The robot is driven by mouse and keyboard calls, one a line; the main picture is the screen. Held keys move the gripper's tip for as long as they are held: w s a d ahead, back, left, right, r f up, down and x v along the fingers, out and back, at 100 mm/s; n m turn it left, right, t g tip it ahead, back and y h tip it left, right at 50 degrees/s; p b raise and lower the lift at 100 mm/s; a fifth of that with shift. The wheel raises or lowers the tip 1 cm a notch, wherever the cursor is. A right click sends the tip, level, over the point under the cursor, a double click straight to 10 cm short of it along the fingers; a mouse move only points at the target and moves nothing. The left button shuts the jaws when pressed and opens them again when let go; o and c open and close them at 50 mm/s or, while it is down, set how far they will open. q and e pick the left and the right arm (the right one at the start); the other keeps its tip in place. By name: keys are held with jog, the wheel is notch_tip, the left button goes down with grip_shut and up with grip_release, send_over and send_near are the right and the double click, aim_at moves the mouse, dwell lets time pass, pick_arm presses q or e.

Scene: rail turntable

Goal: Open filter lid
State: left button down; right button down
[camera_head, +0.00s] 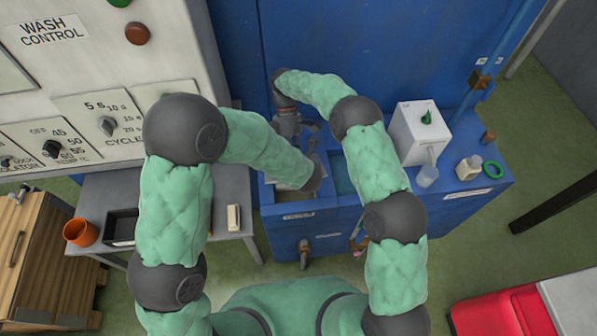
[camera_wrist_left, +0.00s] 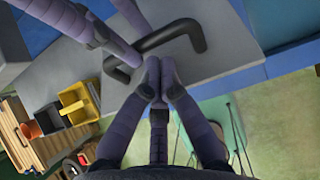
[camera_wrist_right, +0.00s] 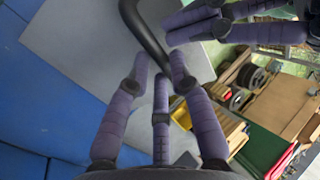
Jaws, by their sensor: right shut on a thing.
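The filter lid is a grey plate, seen in the left wrist view (camera_wrist_left: 215,65) and the right wrist view (camera_wrist_right: 80,45). It has a dark bent bar handle (camera_wrist_left: 185,30), also in the right wrist view (camera_wrist_right: 150,35). My right gripper (camera_wrist_right: 163,65) is shut on the handle near one end. My left gripper (camera_wrist_left: 160,68) has its fingertips together over the lid beside the handle, with nothing visible between them. In the head view the right gripper (camera_head: 290,125) is above the blue cabinet's left part; my left wrist mostly hides the lid and left gripper.
The blue cabinet (camera_head: 345,225) carries a white box with a green knob (camera_head: 415,130), a beaker (camera_head: 427,176), a small bottle (camera_head: 468,168) and a green ring (camera_head: 491,169). A side table (camera_head: 225,190) holds an orange cup (camera_head: 80,232) and black tray (camera_head: 121,227). My arms work close together.

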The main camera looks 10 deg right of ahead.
pick_arm(q)
jog(key=shift+w+r, duration=0.45)
jog(key=shift+w, duration=0.15)
pick_arm(e)
jog(key=shift+d+f, duration=0.1)
jog(key=shift+f, duration=0.2)
jog(key=c, duration=1.4)
grip_release()
pick_arm(q)
jog(key=shift+w, duration=0.3)
pick_arm(e)
jog(key=shift+o, duration=1.4)
jog(key=shift+w+f, duration=0.1)
jog(key=shift+f, duration=0.05)
pick_arm(q)
jog(key=shift+f, duration=0.1)
pick_arm(e)
jog(key=shift+w, duration=0.1)
